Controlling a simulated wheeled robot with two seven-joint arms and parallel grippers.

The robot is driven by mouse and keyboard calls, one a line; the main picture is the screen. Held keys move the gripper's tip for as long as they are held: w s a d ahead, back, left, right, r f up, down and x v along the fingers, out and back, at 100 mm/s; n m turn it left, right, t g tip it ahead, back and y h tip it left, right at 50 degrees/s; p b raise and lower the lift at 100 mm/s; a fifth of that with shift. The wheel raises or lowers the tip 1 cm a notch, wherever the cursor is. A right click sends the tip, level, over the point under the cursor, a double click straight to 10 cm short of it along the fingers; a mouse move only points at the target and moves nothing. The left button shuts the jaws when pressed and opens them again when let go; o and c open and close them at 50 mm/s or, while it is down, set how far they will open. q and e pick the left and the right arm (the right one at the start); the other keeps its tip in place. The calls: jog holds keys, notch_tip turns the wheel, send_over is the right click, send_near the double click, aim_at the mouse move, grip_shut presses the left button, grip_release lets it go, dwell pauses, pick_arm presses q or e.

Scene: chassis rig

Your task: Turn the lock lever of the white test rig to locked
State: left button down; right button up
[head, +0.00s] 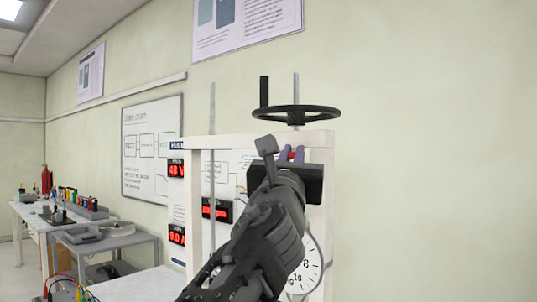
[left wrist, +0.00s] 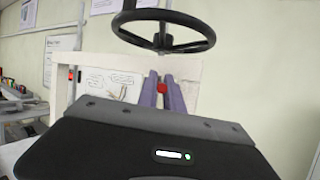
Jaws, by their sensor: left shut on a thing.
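The white test rig (head: 320,220) stands in front of the wall, and its upper part also shows in the left wrist view (left wrist: 110,65). My left gripper (head: 291,154) is at the upper right of its frame, below the black handwheel. In the left wrist view its two purple fingers (left wrist: 163,90) are shut on a small red piece (left wrist: 162,87), which appears to be the lock lever. Most of the lever is hidden by the fingers, so its angle and the locked mark cannot be told. My right gripper is not in view.
The black handwheel (head: 296,114) with an upright handle sits on top of the rig, close above my left gripper. Red digital displays (head: 217,209) and a round dial (head: 304,267) are on the rig. Side tables (head: 110,241) with equipment stand at the left.

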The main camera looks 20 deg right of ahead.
pick_arm(q)
jog(key=shift+f+y, duration=0.1)
jog(key=shift+y, duration=0.2)
jog(key=c, duration=1.8)
grip_release()
jog(key=shift+o, duration=0.2)
jog(key=shift+s+a+f+t+b, duration=0.25)
jog(key=shift+s+b, duration=0.2)
jog(key=shift+b, duration=0.25)
jog(key=b+v, duration=0.5)
jog(key=v, duration=0.1)
jog(key=shift+s+a, duration=0.2)
jog(key=shift+f, duration=0.1)
